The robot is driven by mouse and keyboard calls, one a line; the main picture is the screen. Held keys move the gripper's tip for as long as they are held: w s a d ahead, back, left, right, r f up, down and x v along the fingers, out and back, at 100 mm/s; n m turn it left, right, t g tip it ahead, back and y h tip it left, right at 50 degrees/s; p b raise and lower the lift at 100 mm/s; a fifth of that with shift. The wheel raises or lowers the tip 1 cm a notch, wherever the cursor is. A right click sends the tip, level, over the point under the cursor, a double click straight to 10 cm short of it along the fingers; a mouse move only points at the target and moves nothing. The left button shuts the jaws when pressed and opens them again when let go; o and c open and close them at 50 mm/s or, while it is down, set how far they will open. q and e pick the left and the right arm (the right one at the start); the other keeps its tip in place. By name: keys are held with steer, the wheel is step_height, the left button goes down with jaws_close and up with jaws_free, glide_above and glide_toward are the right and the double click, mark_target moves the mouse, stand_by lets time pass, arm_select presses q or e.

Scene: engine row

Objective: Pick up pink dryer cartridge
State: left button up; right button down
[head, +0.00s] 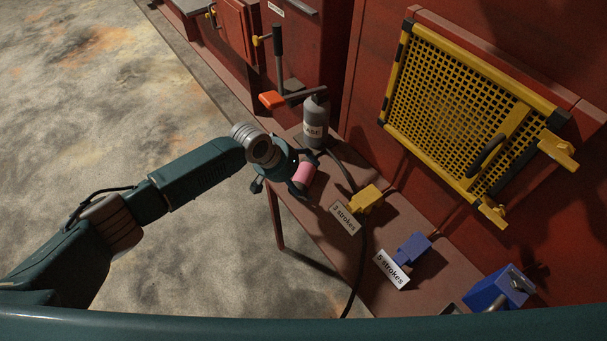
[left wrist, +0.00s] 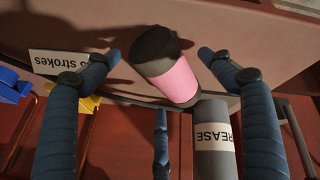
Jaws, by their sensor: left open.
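The pink dryer cartridge (head: 305,173) is a short pink cylinder with dark ends on the narrow shelf, beside the grey grease canister (head: 315,120). My left gripper (head: 287,178) is right at the cartridge and partly covers it in the head view. In the left wrist view, the cartridge (left wrist: 174,80) appears between the spread blue fingers of my left gripper (left wrist: 158,65), with visible gaps at both sides. The fingers are open and hold nothing. My right gripper is in neither view.
A yellow block (head: 366,198) with a "3 strokes" card (head: 345,218) and a blue block (head: 413,248) with a "5 strokes" card (head: 391,269) stand along the shelf (head: 330,238). A yellow mesh guard (head: 465,105) juts from the red wall. A dark hose runs across the shelf.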

arm_select(q)
steer(key=shift+w+d+f, duration=0.15)
steer(key=shift+d+f, duration=0.05)
steer(key=shift+f, duration=0.25)
steer(key=shift+r, duration=0.1)
steer(key=c, duration=1.5)
steer(key=shift+c, duration=0.3)
